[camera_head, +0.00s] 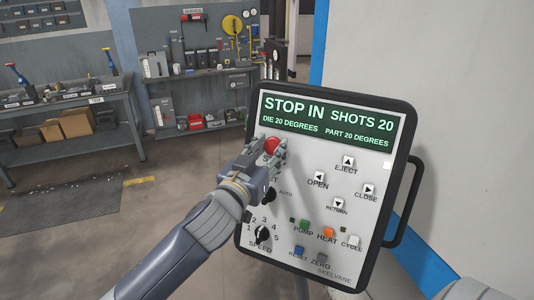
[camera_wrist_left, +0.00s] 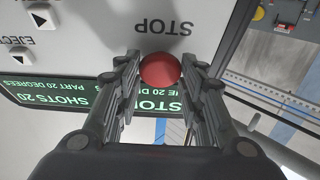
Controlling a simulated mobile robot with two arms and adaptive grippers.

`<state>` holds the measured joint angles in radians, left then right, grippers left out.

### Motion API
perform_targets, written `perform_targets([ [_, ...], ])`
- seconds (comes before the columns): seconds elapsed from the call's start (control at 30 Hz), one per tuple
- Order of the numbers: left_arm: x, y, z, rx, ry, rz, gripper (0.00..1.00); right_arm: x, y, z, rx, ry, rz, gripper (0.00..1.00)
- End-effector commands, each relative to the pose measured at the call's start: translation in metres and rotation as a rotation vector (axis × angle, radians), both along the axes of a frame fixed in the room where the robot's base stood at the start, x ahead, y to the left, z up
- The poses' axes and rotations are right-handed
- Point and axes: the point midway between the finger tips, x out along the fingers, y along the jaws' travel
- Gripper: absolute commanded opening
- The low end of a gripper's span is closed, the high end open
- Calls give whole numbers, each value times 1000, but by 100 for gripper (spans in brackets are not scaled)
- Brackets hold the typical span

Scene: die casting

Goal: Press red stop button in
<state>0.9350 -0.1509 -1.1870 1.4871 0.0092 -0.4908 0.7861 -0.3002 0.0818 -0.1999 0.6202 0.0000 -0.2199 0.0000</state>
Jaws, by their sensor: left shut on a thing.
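The red stop button (camera_head: 271,146) is on the upper left of the control panel (camera_head: 372,205), below its green display (camera_head: 325,121), which reads "STOP IN". My left gripper (camera_head: 272,155) is at the button, its fingers on either side of it. In the left wrist view the round red button (camera_wrist_left: 160,70) sits between the two fingertips of my left gripper (camera_wrist_left: 160,72), which is shut on it. The word STOP is upside down on the panel there. The button's shaft is hidden, so its depth cannot be seen directly. My right gripper is not in view.
The panel has a dark frame with a handle (camera_head: 407,205) on its right. A mode knob and a speed knob (camera_head: 262,235) lie below the button, near my left arm. Arrow buttons and coloured buttons fill the right side. Workbenches (camera_head: 75,125) stand far behind on the left.

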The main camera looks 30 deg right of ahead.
Motion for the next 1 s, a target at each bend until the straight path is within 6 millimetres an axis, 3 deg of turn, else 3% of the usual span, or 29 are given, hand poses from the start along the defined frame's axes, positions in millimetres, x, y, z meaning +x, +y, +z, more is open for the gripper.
perform_targets([
  [0.13, 0, 0, 1, 1, -1, 0, 0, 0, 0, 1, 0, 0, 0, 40],
  [0.17, 0, 0, 1, 1, -1, 0, 41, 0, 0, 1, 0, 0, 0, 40],
  [0.23, 0, 0, 1, 1, -2, 1, 55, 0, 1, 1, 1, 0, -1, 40],
  [0.67, -2, 4, 0, 1, -1, 0, 55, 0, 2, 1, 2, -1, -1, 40],
  [1.0, -26, 45, 0, -1, 1, 1, 55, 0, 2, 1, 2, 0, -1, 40],
])
